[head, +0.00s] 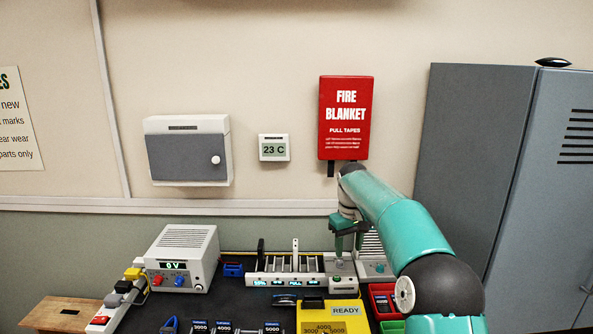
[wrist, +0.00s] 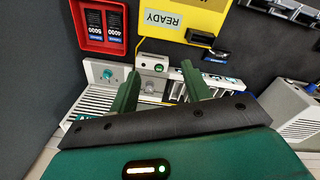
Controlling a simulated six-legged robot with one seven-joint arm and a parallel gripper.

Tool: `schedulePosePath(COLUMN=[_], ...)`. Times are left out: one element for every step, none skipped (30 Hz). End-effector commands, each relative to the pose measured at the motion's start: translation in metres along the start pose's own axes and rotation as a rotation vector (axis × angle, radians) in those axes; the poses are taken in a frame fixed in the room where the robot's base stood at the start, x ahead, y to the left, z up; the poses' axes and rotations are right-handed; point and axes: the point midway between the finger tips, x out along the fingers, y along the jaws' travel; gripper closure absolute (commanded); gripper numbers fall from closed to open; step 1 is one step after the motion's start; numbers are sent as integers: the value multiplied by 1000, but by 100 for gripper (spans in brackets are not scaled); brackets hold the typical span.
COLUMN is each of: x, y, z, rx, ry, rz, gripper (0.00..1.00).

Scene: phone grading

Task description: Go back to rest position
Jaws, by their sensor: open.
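My gripper (head: 348,247) is open and points down over the grey end unit (head: 343,284) of the slotted rack on the bench. In the wrist view its two fingertips (wrist: 160,72) stand apart with nothing held between them. A small round grey part, seemingly the grey dial (wrist: 149,87), shows between the fingers on that unit. I cannot tell whether the fingers touch it. Its pointer and any STORE marking are too small to read. In the head view my gripper hides the dial.
A unit with a teal knob (wrist: 107,76) stands close beside the dial unit. A red tray (head: 383,312) and a yellow READY tray (head: 347,308) lie in front. The slotted rack (head: 285,264) and a white power supply (head: 181,254) stand to the left.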

Motion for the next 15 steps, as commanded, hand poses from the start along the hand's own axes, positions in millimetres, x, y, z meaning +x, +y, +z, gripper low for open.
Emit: schedulePosePath(x=[-10,-15,-22,-27,-33,-42,-49,-56,-64,-71,-77,-84,-90,-94,-100], y=[-4,-7,-10,-13,-16,-20,-23,-27,-32,-36,-40,-45,-48,-52,-57], z=[5,8,13,17,21,28,35,41,51,59,67,78,86,95,106], rx=[1,3,6,8,11,15,19,25,32,37,42,52,59,66,76], ry=[8,13,18,23,29,37,44,52,61,70,78,89,98,105,117], rz=[9,13,20,25,31,39,46,52,60,66,73,81,87,91,97], gripper=[52,52,52,52,52,52,52,52,52,52,52,52,52,52,52])
